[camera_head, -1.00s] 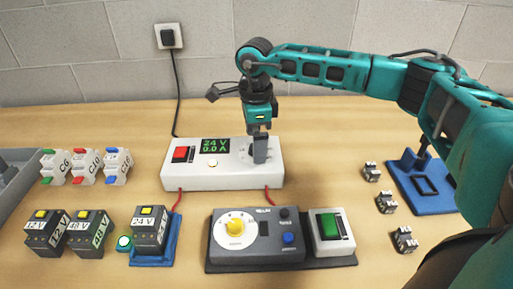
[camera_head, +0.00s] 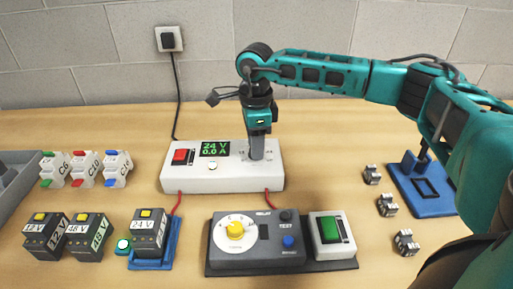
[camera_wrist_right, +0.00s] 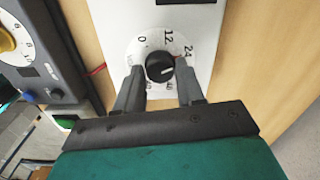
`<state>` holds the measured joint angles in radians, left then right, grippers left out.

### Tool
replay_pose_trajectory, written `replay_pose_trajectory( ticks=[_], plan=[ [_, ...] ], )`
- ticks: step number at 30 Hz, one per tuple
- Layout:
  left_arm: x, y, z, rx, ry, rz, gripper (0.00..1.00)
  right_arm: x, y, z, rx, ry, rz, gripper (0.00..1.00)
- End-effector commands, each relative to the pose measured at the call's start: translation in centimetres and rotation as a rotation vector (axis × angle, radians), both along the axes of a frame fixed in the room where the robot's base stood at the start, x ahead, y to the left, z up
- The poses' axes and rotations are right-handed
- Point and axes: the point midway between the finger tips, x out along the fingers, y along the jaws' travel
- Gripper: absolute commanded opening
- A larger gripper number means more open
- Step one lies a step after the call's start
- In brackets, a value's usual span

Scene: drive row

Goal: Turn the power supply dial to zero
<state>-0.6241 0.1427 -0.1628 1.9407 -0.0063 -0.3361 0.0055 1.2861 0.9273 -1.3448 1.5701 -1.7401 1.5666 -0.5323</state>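The power supply (camera_head: 225,178) is a white box; its green display (camera_head: 214,149) reads 24 V and 0.0 A. My right gripper (camera_head: 257,152) points down over the box's right part and hides most of the dial in the head view. In the right wrist view its fingers (camera_wrist_right: 160,76) are open, one on each side of the knob, with small gaps visible. My left gripper is not in view.
A red switch (camera_head: 181,156) is on the box's left. In front stand a grey unit with a yellow dial (camera_head: 236,229) and a green button (camera_head: 329,228). Labelled modules stand at left; small black parts and a blue stand (camera_head: 425,190) are at right.

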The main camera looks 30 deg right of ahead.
Motion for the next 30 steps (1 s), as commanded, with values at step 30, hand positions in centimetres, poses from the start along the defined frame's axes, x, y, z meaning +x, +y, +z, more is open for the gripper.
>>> replay_pose_trajectory(
  ticks=[30],
  plan=[
    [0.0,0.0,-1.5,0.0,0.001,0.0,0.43,0.0,0.0,-0.1,-0.001,0.0,0.892,0.16]
  ],
)
